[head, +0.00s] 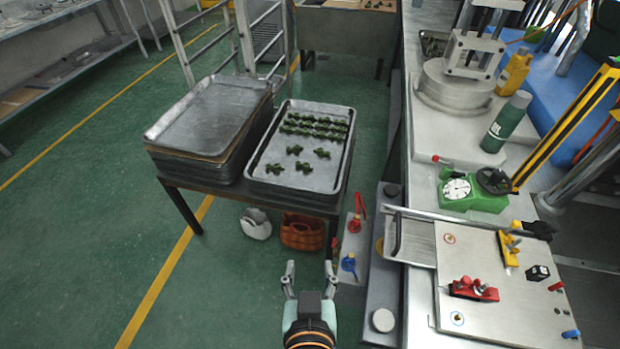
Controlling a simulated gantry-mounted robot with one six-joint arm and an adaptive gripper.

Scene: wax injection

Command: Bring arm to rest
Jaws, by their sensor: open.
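My gripper (310,274) shows at the bottom middle of the head view. Its two fingers are spread apart and nothing is between them. From this view it overlaps the green floor in front of the table (181,203), left of the metal bench. My arm comes up from the bottom edge, and most of it is out of view.
The table bears a stack of empty trays (206,115) and a tray (341,177) with several green wax pieces. A white container (256,226) and an orange basket (302,234) sit below. The workbench plate (500,318) with clamps is at right. Floor at left is clear.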

